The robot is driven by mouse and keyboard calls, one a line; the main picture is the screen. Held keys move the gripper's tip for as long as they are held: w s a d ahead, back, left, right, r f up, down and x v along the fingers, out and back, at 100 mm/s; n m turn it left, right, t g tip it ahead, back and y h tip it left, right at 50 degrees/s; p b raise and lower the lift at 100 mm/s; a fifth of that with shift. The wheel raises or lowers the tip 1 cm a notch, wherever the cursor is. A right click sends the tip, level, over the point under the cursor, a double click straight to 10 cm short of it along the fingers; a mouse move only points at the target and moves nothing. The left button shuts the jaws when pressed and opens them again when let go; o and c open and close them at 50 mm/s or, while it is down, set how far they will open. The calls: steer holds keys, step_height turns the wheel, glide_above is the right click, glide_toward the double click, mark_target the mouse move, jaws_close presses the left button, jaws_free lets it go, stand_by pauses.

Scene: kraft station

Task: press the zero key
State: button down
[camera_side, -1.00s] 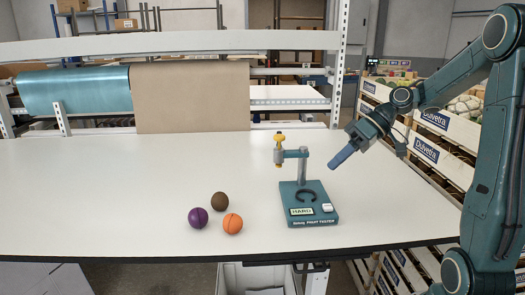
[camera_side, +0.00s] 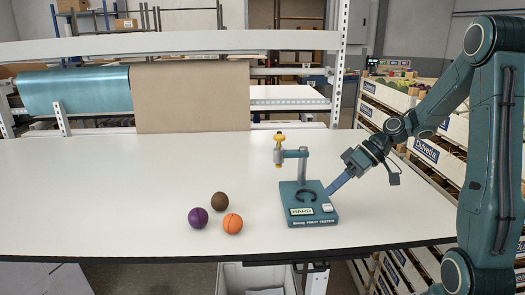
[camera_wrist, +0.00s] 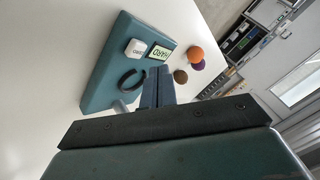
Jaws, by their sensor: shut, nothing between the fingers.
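The teal fruit tester (camera_side: 309,217) stands on the table, with a small display (camera_side: 301,211) that reads HARD. The white key (camera_side: 328,208) is at the front right of its base. It also shows in the wrist view (camera_wrist: 136,47), with small lettering on it. My gripper (camera_side: 330,194) is shut and empty, its fingers tilted down toward the tester's right edge, close above and behind the key. In the wrist view the fingertips (camera_wrist: 158,72) appear near the key and the display; I cannot tell whether they touch the base. The key itself is not covered.
A purple ball (camera_side: 198,217), an orange ball (camera_side: 232,223) and a brown ball (camera_side: 219,201) lie left of the tester. The tester's post carries a yellow-topped plunger (camera_side: 279,150). The white table (camera_side: 100,195) is clear at left.

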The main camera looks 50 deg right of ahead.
mark_target(332, 206)
steer(key=shift+f, duration=0.8)
steer(key=shift+f, duration=0.8)
stand_by(2.6)
steer(key=shift+r, duration=0.85)
steer(key=shift+r, duration=0.1)
steer(key=shift+r, duration=2.4)
